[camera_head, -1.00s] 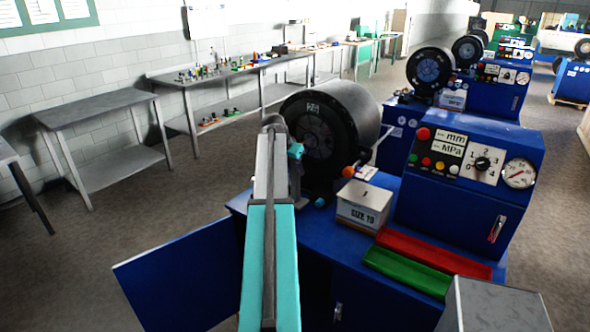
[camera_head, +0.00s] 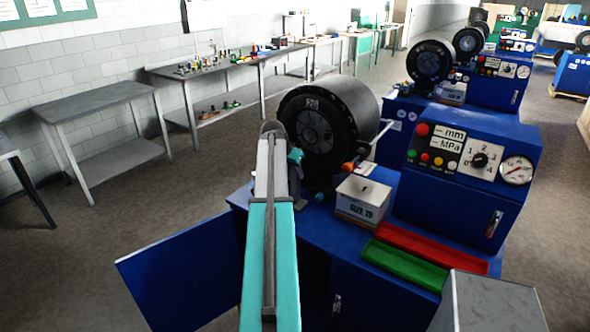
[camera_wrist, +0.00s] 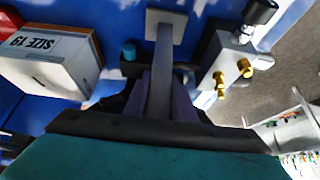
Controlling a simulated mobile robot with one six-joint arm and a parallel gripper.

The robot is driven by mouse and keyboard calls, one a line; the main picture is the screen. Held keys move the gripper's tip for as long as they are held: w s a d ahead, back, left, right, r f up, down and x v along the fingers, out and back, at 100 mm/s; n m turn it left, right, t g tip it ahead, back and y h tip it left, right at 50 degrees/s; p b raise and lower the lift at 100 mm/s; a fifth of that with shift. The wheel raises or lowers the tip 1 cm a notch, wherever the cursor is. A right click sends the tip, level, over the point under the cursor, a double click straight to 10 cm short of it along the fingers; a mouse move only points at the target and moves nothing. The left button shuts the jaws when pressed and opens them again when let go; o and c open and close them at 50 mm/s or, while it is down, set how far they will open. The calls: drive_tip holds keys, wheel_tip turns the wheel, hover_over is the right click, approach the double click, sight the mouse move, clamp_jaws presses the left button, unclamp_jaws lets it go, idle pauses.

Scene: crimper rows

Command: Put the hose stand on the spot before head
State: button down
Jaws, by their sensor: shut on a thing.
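In the wrist view a grey post with a square plate at its far end, apparently the hose stand (camera_wrist: 164,60), runs out from my gripper (camera_wrist: 160,98). My gripper is shut on it, over the blue machine top. Whether the plate touches the top I cannot tell. In the head view my arm hides most of the gripper and the stand. The crimping head, a big black drum (camera_head: 322,135), stands just beyond and right of my wrist. The spot before it is not clearly visible.
A SIZE 19 box (camera_head: 362,200) stands on the blue machine (camera_head: 385,185), near red (camera_head: 430,248) and green (camera_head: 405,266) trays. A block with brass fittings (camera_wrist: 232,72) is close right of the stand in the wrist view. A blue door (camera_head: 180,275) hangs open left.

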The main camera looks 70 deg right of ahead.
drive_tip(key=shift+d+r, duration=0.1)
drive_tip(key=shift+r, duration=0.05)
drive_tip(key=c, duration=1.5)
unclamp_jaws()
drive_tip(key=shift+a, duration=0.25)
drive_tip(key=shift+b+v, duration=1.75)
drive_tip(key=shift+v, duration=4.2)
drive_tip(key=shift+s+d, duration=0.1)
